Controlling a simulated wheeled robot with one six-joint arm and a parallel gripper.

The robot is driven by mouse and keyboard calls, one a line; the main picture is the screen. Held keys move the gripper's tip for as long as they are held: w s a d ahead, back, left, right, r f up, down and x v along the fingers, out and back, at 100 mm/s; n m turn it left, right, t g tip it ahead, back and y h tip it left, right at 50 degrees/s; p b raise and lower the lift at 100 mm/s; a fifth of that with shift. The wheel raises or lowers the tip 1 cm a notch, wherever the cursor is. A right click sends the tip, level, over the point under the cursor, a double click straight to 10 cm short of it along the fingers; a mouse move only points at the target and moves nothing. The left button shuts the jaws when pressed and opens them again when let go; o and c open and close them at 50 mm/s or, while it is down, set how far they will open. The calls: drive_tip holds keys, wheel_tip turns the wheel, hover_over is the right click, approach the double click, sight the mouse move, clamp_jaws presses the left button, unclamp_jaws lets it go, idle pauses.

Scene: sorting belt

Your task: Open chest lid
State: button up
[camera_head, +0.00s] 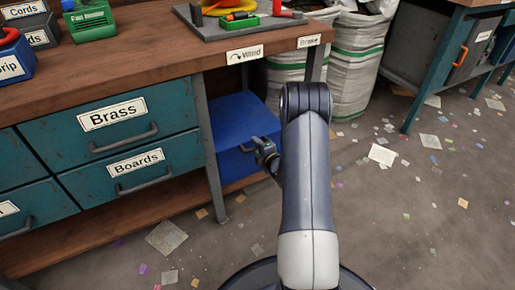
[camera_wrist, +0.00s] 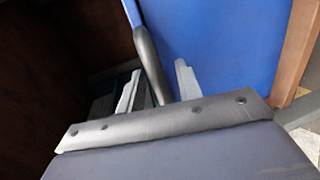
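The blue chest (camera_head: 232,165) sits on the lower shelf under the workbench, its lid (camera_head: 240,112) looking closed. My gripper (camera_head: 264,152) is at the chest's right side in the head view, partly hidden by my arm. In the wrist view, the chest's blue face (camera_wrist: 225,45) fills the upper right. A dark curved handle (camera_wrist: 149,55) runs down between the two fingers of my gripper (camera_wrist: 158,88). Slim gaps seem to show on both sides of the handle, so the fingers look open around it. The handle's lower end is hidden behind my gripper.
The workbench (camera_head: 150,62) overhangs the chest, with a leg (camera_head: 208,150) at its left. Drawers labelled Brass and Boards (camera_head: 130,175) are to the left. White sacks (camera_head: 355,65) stand behind. The floor at right is open, with scattered scraps.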

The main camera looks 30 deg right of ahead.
clamp_jaws()
idle(0.3)
idle(0.3)
